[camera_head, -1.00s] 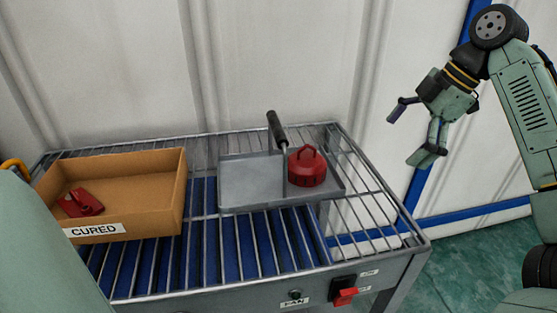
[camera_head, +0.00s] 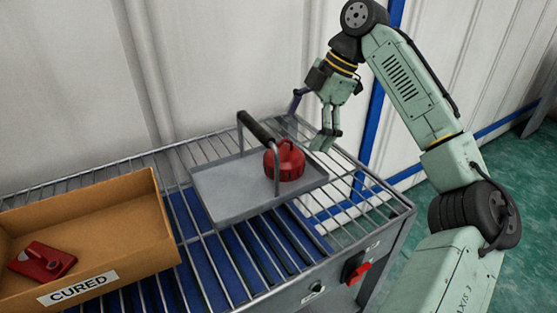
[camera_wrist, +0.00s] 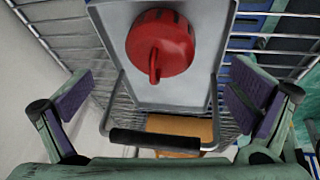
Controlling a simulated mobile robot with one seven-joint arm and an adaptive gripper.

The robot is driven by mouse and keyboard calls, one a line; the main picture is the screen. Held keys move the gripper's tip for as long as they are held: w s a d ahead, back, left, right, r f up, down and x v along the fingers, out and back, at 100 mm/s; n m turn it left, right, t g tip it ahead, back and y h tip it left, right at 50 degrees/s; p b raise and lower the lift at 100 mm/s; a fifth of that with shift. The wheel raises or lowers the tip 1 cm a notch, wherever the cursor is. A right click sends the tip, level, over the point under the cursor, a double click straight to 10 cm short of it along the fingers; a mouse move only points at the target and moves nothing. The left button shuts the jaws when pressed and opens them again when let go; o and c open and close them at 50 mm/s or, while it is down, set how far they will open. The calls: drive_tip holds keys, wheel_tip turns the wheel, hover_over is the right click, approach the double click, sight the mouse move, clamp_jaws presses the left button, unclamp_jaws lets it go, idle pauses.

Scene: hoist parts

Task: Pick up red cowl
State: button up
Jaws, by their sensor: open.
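The red cowl (camera_head: 286,162), a round ribbed cap with a loop on top, stands upright on the right part of a grey metal tray (camera_head: 222,187). The tray has a raised handle with a black grip (camera_head: 256,128). My gripper (camera_head: 312,122) is open and empty, above and behind the tray's right end, apart from the cowl. In the wrist view the cowl (camera_wrist: 163,45) lies ahead of the spread fingers (camera_wrist: 163,88), at the top centre. The black grip (camera_wrist: 160,138) crosses the lower middle, nearer to me.
The tray rests on a wire rack table (camera_head: 240,262) with blue beneath its bars. A cardboard box (camera_head: 130,215) labelled CURED holds a flat red part (camera_head: 42,262) at the left. A red switch (camera_head: 360,273) is on the front edge. A pale wall stands close behind.

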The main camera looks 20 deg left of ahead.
sight(286, 153)
drive_tip(key=x, duration=0.3)
drive_tip(key=shift+f, duration=0.15)
drive_tip(key=shift+s+a+p+x, duration=0.15)
drive_tip(key=shift+p+x, duration=0.25)
drive_tip(key=shift+x, duration=0.95)
drive_tip(key=shift+s+a+p+x, duration=0.1)
drive_tip(key=shift+s+p+x, duration=0.2)
drive_tip(key=shift+x, duration=1.05)
drive_tip(key=shift+w+r, duration=0.1)
drive_tip(key=shift+r, duration=0.15)
drive_tip(key=shift+c, duration=0.4)
drive_tip(key=c, duration=1.2)
